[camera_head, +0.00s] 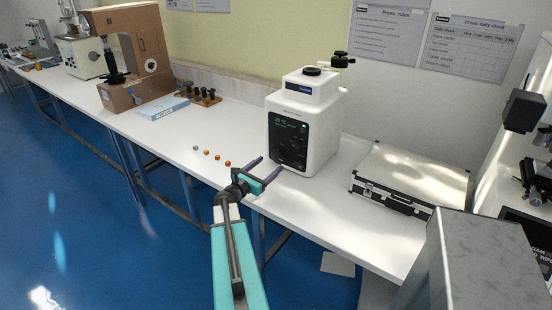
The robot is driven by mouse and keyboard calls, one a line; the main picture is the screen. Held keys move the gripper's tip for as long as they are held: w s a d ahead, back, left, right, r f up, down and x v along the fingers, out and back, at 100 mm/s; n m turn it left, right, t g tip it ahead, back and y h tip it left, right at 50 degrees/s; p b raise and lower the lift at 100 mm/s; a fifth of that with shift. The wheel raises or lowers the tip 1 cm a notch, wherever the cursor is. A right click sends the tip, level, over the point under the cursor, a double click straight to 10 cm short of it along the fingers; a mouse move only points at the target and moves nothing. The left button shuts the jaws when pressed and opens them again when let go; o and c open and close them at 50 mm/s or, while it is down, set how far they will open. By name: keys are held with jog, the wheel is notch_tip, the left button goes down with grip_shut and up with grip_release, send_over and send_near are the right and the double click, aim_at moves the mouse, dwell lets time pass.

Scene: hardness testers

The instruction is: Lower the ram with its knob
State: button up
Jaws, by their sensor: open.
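A white benchtop tester (322,130) with a dark front display (288,138) stands on the bench ahead of my gripper. A black round knob (312,71) sits on its top, and a black knobbed part (340,60) rises behind it to the right. I cannot tell which part is the ram. A brown tester (140,45) farther left has a black vertical part (113,68) at its front. My gripper (272,163) is open and empty, with its two purple fingers pointing at the lower front of the white tester. I cannot tell whether a fingertip touches it.
A blue-and-white box (164,108) and a wooden rack (203,95) are near the brown tester. A silver case (410,175) lies to the right. Clear bench (240,125) lies left of the white tester.

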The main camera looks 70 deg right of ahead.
aim_at(277, 159)
jog(key=shift+p+x, duration=0.8)
jog(key=shift+x, duration=2.25)
jog(key=shift+c, duration=0.2)
jog(key=c, duration=1)
